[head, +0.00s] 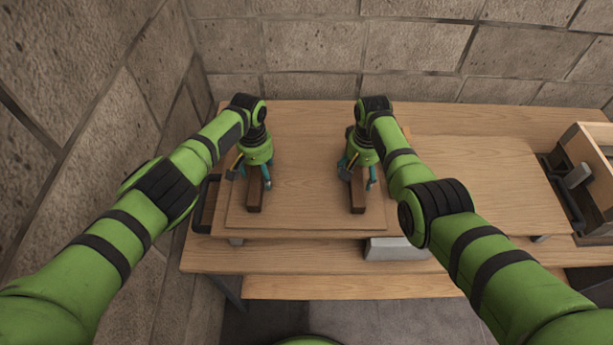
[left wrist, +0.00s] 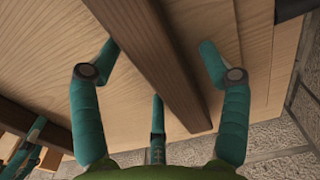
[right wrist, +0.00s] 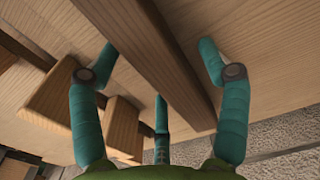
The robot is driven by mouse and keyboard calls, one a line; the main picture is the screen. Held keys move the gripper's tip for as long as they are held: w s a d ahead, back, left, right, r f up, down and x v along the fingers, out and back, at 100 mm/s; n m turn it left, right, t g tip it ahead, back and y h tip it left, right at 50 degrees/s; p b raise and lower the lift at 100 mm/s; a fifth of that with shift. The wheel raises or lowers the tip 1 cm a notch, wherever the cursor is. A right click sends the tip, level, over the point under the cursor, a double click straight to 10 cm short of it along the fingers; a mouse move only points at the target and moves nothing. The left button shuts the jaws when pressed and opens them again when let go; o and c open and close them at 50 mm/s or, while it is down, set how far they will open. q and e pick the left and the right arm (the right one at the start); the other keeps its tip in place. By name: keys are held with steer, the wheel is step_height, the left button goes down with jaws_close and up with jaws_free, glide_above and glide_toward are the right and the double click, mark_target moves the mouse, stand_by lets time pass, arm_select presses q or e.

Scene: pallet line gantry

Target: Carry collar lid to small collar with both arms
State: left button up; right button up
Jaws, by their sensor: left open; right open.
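The collar lid (head: 306,205) looks like a flat wooden panel lying on the table, with a left dark wooden bar (head: 254,196) and a right dark wooden bar (head: 358,198) across its top. My left gripper (head: 254,184) is open, its fingers on either side of the left bar; that bar also shows in the left wrist view (left wrist: 150,70). My right gripper (head: 359,184) is open around the right bar, which shows in the right wrist view (right wrist: 150,60). The fingers look apart from both bars. A wooden-walled box (head: 592,150) at the far right may be the small collar.
The wooden table (head: 320,112) backs onto a stone block wall (head: 320,45); another stone wall stands close on the left. A bare wooden surface (head: 485,185) lies right of the lid. A grey box (head: 398,249) sits under the front edge. Wooden blocks (right wrist: 60,95) show in the right wrist view.

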arm_select(q)
steer(key=shift+w+f, duration=0.1)
arm_select(e)
steer(key=shift+w+f, duration=0.1)
arm_select(q)
jaws_close()
arm_select(e)
jaws_close()
arm_select(q)
steer(key=shift+r, duration=0.2)
arm_select(e)
steer(key=shift+r, duration=0.2)
